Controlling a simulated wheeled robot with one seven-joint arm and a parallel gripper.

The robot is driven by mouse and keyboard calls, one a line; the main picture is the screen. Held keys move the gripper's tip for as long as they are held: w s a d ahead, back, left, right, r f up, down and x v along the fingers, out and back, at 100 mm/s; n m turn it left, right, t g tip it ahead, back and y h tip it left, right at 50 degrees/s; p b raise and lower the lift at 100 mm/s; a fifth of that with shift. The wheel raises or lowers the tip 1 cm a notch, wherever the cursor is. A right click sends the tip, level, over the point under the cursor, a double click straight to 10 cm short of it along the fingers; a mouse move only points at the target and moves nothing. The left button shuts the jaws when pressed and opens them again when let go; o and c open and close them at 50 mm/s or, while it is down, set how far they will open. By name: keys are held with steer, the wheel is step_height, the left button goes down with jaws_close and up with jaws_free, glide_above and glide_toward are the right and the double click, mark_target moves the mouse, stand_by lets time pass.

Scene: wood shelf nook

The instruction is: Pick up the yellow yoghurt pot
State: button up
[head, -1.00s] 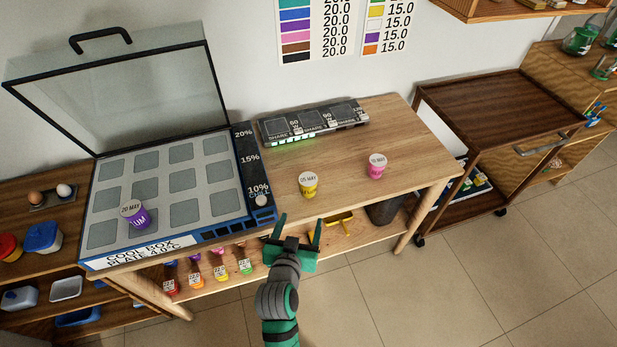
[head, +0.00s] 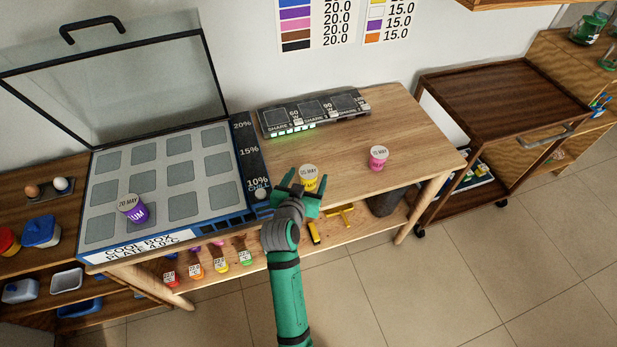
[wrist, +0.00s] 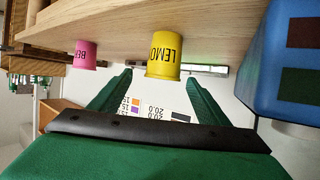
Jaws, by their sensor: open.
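The yellow yoghurt pot (head: 309,180) stands upright near the front edge of the wooden table, its lid marked 05 MAY. In the wrist view the yellow pot (wrist: 164,60) shows upside down, with LEMO on its side, ahead of and between the two green fingers. My gripper (head: 306,184) is open and empty, with its fingers at the table's front edge, close to the pot. In the head view the gripper hides the pot's lower part. In the wrist view the gripper (wrist: 155,88) has a finger to each side of the pot's line, not closed on it.
A pink pot (head: 378,158) stands to the right on the table (head: 425,145). The blue cool box (head: 165,200) with a purple pot (head: 134,209) is to the left. A dark display unit (head: 315,112) stands behind. Several small pots sit on the shelf below.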

mark_target(308, 171)
steer(key=shift+a+x, duration=0.2)
steer(key=shift+x, duration=1.7)
steer(key=shift+a, duration=0.1)
steer(key=shift+c, duration=0.7)
steer(key=shift+r, duration=0.1)
steer(key=c, duration=1.1)
steer(key=shift+w, duration=0.1)
